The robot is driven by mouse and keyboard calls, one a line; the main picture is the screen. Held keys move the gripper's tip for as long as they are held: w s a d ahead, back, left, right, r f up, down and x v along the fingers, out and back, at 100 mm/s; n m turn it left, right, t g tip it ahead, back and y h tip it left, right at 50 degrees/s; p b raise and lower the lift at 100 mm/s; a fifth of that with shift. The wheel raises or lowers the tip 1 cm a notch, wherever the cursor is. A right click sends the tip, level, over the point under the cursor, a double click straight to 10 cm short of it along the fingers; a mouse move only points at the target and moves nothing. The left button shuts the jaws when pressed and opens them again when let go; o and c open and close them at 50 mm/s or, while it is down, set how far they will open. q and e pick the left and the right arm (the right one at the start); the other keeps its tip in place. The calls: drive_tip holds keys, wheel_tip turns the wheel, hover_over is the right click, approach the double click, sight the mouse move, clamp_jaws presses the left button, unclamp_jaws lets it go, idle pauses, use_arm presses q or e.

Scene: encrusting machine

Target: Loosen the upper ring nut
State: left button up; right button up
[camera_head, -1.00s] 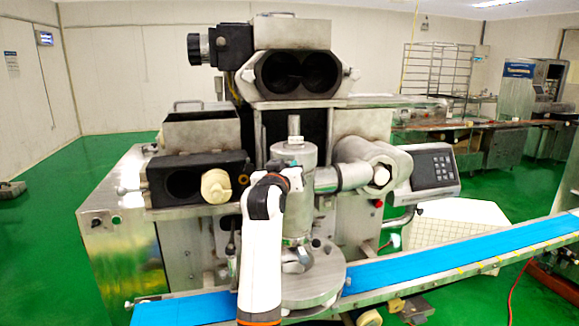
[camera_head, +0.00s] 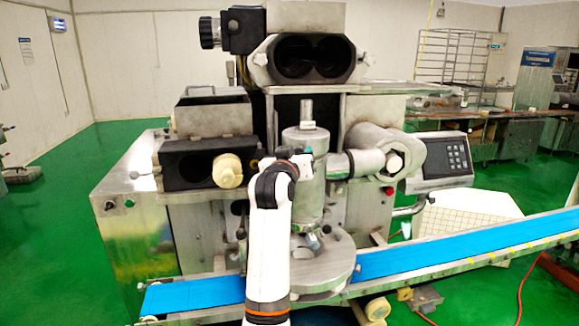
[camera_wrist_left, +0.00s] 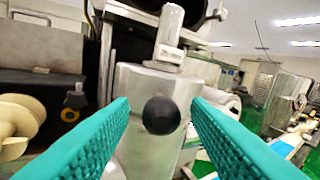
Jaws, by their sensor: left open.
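The upright steel cylinder (camera_head: 308,190) stands at the front middle of the machine, with a thin shaft (camera_head: 307,112) rising from its top. In the left wrist view, a black ball knob (camera_wrist_left: 161,115) sticks out from the cylinder's upper collar (camera_wrist_left: 142,82). I cannot tell for sure where the upper ring nut's edges are. My left gripper (camera_head: 293,162) is at the cylinder's upper front. Its teal fingers (camera_wrist_left: 160,103) are open, one on each side of the knob, with gaps showing. Contact with the collar cannot be told. My right gripper is not in view.
A horizontal pipe (camera_head: 362,162) joins the cylinder on the right. A cream roller (camera_head: 228,171) and black block (camera_head: 183,168) are on the left. The blue conveyor belt (camera_head: 450,248) runs below, beside a round steel plate (camera_head: 325,272). A control panel (camera_head: 445,160) is at right.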

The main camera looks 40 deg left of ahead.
use_arm(q)
drive_tip(key=b+v, duration=0.2)
drive_tip(key=v, duration=0.8)
